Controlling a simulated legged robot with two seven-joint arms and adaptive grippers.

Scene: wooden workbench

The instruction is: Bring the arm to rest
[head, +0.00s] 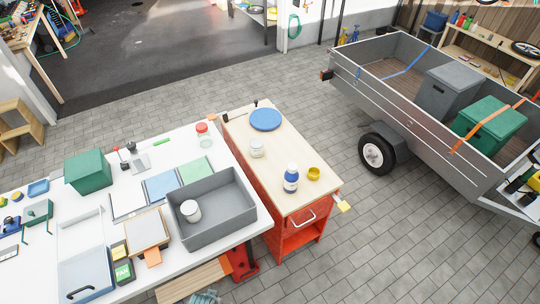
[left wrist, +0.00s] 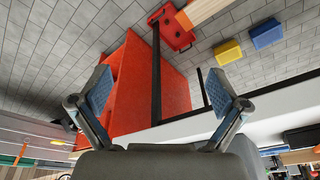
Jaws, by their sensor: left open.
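My left gripper (left wrist: 160,88) shows in the left wrist view with its two blue-padded fingers spread wide apart. Nothing is between the fingers. Beyond them are the red cabinet (left wrist: 125,85), dark table-frame bars and grey paving. Neither of my arms shows in the head view, so where the left gripper is over the scene cannot be told exactly. My right gripper is in neither view.
In the head view a white table (head: 130,190) carries a grey bin (head: 235,222) with a white jar (head: 190,211) in it, and a green box (head: 88,171). A red cart (head: 312,235) stands beside it. A trailer (head: 400,110) is at right.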

